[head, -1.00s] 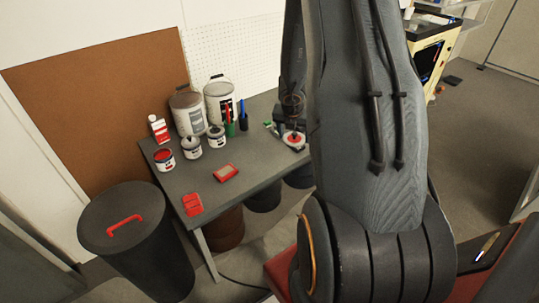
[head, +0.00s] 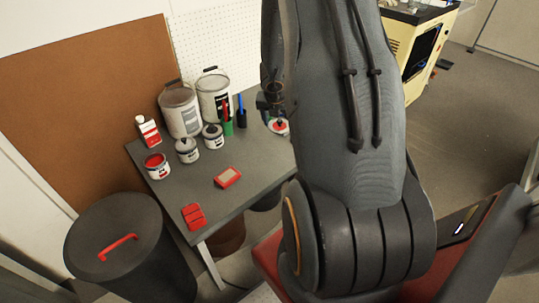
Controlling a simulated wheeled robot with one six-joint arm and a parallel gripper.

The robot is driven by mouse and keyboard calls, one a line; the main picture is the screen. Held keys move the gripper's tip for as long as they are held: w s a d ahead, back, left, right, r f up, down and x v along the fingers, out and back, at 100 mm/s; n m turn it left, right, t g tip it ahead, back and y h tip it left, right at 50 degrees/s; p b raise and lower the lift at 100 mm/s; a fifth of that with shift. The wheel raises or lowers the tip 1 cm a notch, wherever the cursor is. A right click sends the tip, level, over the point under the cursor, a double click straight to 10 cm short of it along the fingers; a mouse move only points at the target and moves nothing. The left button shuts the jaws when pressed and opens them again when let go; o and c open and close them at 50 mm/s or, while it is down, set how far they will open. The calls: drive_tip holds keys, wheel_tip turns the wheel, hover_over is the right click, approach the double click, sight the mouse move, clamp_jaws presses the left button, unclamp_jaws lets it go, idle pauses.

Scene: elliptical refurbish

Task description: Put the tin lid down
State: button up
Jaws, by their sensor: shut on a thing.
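My gripper (head: 271,105) is at the right end of the grey table, partly hidden behind my own arm. It is shut on the tin lid (head: 280,128), which looks like a small red disc with a pale rim just under the fingers. Whether the lid touches the tabletop cannot be told. An open tin with red inside (head: 158,172) stands at the table's left side, well away from the gripper. Two small tins, a nearer one (head: 187,152) and a farther one (head: 213,138), stand beside it with their tops on.
A red box (head: 228,178) and red blocks (head: 194,217) lie in front. The middle of the table (head: 195,185) is mostly bare. A black bin (head: 118,240) stands at left.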

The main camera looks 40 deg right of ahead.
drive_tip(key=shift+w+f+b, duration=0.5)
drive_tip(key=shift+f+b, duration=1.65)
drive_tip(key=shift+f, duration=0.65)
drive_tip(key=shift+w+f+b, duration=0.45)
drive_tip(key=shift+f+b, duration=1.75)
drive_tip(key=shift+f, duration=0.6)
drive_tip(key=shift+w+f+b, duration=0.5)
drive_tip(key=shift+f+b, duration=1.65)
drive_tip(key=shift+f, duration=0.65)
drive_tip(key=shift+f, duration=0.15)
drive_tip(key=o, duration=1)
drive_tip(key=shift+r, duration=0.2)
